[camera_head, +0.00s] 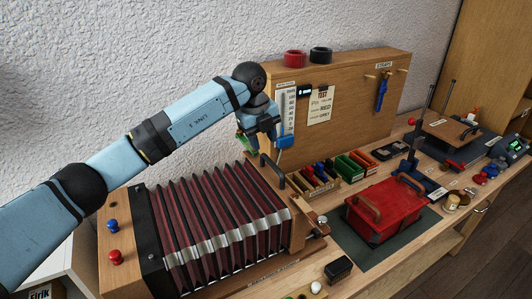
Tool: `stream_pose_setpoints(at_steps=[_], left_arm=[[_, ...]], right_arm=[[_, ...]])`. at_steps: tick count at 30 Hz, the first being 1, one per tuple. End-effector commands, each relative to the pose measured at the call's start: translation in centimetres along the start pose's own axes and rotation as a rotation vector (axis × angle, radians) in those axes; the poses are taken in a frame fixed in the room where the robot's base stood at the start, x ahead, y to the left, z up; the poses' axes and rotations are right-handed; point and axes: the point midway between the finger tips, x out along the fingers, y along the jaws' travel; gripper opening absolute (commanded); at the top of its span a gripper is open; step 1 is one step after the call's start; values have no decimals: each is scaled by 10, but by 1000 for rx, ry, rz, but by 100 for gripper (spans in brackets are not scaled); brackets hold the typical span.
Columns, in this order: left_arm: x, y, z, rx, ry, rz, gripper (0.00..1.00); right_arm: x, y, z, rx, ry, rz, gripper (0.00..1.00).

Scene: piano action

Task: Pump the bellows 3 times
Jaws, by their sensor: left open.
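The bellows (205,228) lie in the front left of the head view, with dark red pleats between a wooden end on the left and an upright wooden board on the right. The pleats are spread apart. A dark bar handle (272,172) stands on top of the right-hand board. My left gripper (264,145) is open just above this handle, pointing down. Whether its fingers touch the handle I cannot tell. My right gripper is not in view.
A red box (384,209) with a handle stands on a dark mat right of the bellows. Small divided trays (313,178) lie behind it. An upright wooden panel (345,90) with paper cards stands at the back. A small black box (338,270) lies at the front.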

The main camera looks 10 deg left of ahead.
Motion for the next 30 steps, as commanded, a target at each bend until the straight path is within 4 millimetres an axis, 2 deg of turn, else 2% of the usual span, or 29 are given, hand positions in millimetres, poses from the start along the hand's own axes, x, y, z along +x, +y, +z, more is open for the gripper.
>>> stream_pose_setpoints(at_steps=[1,6,12,17,30], left_arm=[[-13,0,1,1,-3,-3,41],[-48,0,0,1,-2,-2,41],[-73,0,0,0,-1,-1,41],[-78,0,0,0,0,1,41],[-78,0,0,1,0,0,41]], right_arm=[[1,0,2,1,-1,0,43],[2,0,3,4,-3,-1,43],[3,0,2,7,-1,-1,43],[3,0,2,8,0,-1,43],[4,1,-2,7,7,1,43]])
